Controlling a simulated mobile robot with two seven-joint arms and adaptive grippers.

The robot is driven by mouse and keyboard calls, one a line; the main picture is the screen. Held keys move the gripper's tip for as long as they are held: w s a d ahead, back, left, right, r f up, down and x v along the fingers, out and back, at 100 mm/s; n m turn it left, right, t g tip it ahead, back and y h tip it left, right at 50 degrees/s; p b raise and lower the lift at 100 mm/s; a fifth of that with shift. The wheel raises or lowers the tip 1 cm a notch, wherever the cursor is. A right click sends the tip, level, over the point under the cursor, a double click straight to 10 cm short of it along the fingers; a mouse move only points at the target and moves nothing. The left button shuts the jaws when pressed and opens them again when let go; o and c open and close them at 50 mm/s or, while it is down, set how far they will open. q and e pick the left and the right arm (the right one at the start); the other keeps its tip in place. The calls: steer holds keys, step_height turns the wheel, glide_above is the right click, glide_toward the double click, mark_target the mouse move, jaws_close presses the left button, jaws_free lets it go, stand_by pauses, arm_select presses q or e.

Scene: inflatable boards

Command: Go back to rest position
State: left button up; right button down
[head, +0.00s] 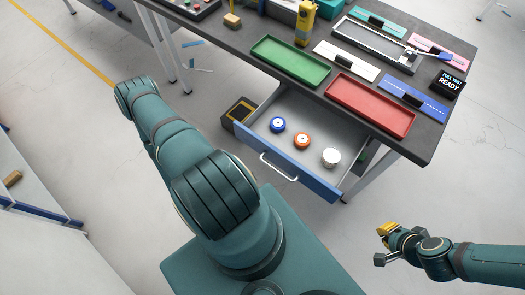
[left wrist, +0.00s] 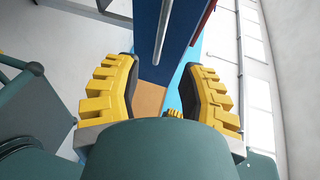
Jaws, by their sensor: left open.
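My left gripper (left wrist: 160,68) shows in the left wrist view with its two yellow fingers spread apart and nothing between their pads. Beyond them are a blue panel with a grey bar and a tan patch. In the head view my left arm reaches up and left, and its gripper is hidden. My right gripper (head: 384,246) is low at the right in the head view, over the floor and apart from the table. It holds nothing that I can see, and its opening is unclear.
An open drawer (head: 250,128) holds a blue, an orange and a white roll-like item. The dark table (head: 430,140) above carries a green tray (head: 290,62), a red tray (head: 370,105), boards and a small READY display (head: 453,82). The floor right of the drawer is clear.

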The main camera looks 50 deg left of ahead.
arm_select(q)
steer(key=shift+v, duration=0.95)
